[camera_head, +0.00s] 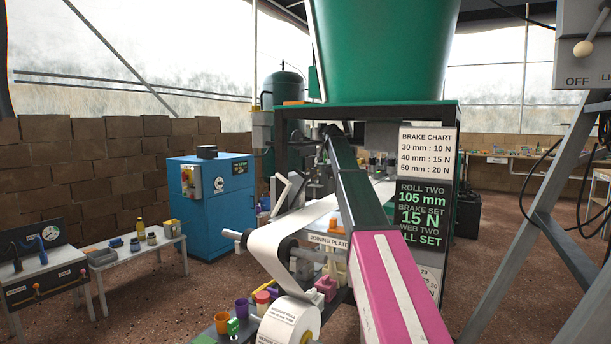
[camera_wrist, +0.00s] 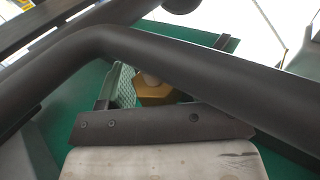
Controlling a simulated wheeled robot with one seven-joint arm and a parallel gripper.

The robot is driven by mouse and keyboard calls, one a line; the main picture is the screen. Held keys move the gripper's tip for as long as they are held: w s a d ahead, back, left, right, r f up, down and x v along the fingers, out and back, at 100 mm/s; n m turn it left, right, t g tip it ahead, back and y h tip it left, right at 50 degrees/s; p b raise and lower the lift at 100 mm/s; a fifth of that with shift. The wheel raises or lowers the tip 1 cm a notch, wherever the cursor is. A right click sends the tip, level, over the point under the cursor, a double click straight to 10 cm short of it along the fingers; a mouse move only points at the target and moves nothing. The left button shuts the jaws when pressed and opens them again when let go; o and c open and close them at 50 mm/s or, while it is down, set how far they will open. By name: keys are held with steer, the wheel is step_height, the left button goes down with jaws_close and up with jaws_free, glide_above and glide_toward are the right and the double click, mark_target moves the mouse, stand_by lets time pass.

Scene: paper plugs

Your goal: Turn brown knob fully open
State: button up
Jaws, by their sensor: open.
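In the wrist view, a yellow-brown angular piece (camera_wrist: 154,93) with a paler rounded part above it shows between my fingers, beyond the dark gripper plate. It may be the brown knob, but a thick dark tube hides much of it and I cannot tell its turn position. My gripper (camera_wrist: 162,82) is open, with a finger on each side of that piece; I see no contact. In the head view, my arm reaches to the frame under the green hopper, and the gripper end is not clear there. No brown knob is clear in the head view.
A large green hopper (camera_head: 383,50) stands above the machine frame. A white paper web (camera_head: 275,240) runs from a roll at the front. A blue cabinet (camera_head: 214,205) stands left, and a grey metal stand (camera_head: 545,225) rises at right. Floor is open between cabinet and machine.

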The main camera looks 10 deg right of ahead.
steer(key=shift+m+h, duration=0.6)
steer(key=shift+h, duration=0.3)
steer(key=shift+d+m+t+h, duration=0.15)
steer(key=shift+m+t+h, duration=0.15)
steer(key=shift+m+h, duration=0.75)
